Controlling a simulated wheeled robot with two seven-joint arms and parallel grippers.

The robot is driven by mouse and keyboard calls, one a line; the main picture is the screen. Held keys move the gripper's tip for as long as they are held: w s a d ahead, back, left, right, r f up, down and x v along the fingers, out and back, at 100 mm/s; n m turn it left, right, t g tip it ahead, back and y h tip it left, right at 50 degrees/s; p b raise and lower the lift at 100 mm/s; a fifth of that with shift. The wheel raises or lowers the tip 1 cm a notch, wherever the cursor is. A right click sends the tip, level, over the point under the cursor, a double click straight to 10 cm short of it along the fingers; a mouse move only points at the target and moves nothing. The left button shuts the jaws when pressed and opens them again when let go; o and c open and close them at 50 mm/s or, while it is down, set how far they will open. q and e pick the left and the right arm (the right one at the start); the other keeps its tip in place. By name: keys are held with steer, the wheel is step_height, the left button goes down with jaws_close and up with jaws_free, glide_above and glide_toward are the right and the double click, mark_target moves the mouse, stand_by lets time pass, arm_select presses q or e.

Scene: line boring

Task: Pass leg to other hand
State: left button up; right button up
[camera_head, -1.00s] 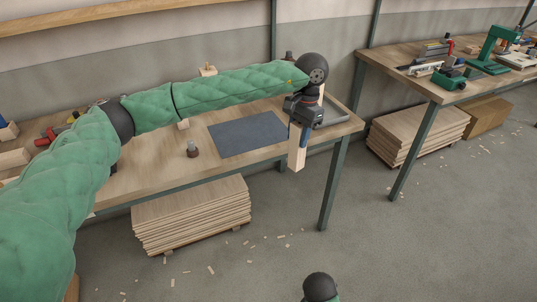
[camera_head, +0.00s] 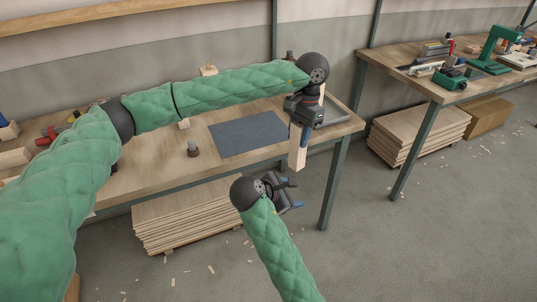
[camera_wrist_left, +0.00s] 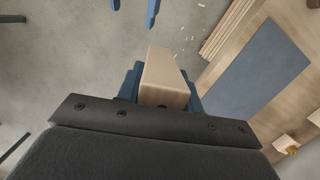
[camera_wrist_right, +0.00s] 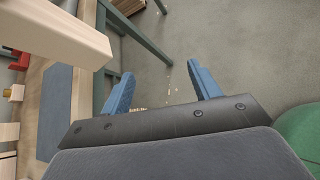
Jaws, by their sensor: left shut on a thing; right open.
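The leg (camera_head: 299,154) is a pale square wooden bar. It hangs roughly upright below my left gripper (camera_head: 304,122), beyond the front edge of the workbench (camera_head: 170,172). My left gripper is shut on it; in the left wrist view the leg (camera_wrist_left: 166,75) sits between the blue fingers. My right gripper (camera_head: 293,192) is open and empty, just below the leg's lower end. Its blue fingertips (camera_wrist_left: 135,12) show at the top of the left wrist view. In the right wrist view the leg (camera_wrist_right: 62,32) is at upper left, outside the open fingers (camera_wrist_right: 163,85).
A second bench (camera_head: 435,88) with tools is at right. The floor between is open, with scattered wood chips.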

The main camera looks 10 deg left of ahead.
mark_target(293, 150)
steer(key=w+a+r+n+t+h, duration=0.2)
steer(key=a+r+n, duration=0.4)
steer(key=r, duration=0.7)
steer(key=shift+m, duration=0.7)
steer(key=x, duration=1.1)
steer(key=shift+w+a+f, duration=0.15)
steer(key=shift+a+f, duration=0.2)
steer(key=c, duration=1.1)
arm_select(q)
steer(key=o, duration=1.1)
steer(key=shift+o, duration=0.2)
arm_select(e)
steer(key=shift+c, duration=0.2)
